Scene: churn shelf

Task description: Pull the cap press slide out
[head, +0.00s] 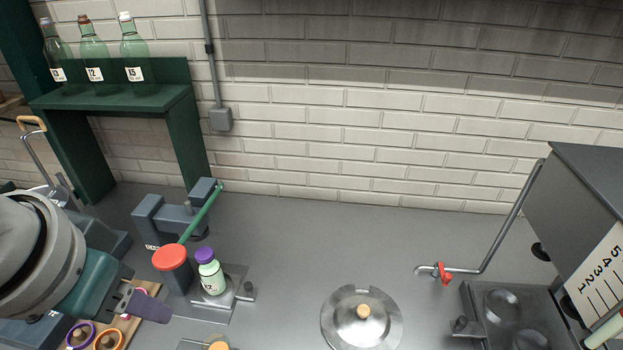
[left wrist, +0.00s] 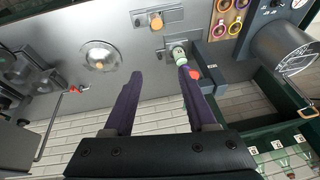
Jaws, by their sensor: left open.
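The cap press (head: 150,215) is a blue-grey stand with a green lever ending in a red knob (head: 171,257). A pale green bottle (head: 210,277) with a purple cap stands upright on the plate. In the left wrist view the press (left wrist: 215,80) and bottle (left wrist: 179,53) show beyond the right-hand finger, which partly covers the press. My left gripper (head: 150,304) is open and empty, left of the plate; its spread purple fingers show in the wrist view (left wrist: 160,72). My right gripper is not in view.
A round metal lid (head: 345,318) with a wooden knob lies right of the press. A wooden knob on a plate (head: 218,346) shows at the bottom edge. A board (head: 118,335) with coloured rings lies beside my left gripper. A pipe with red tap (head: 445,273) stands right.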

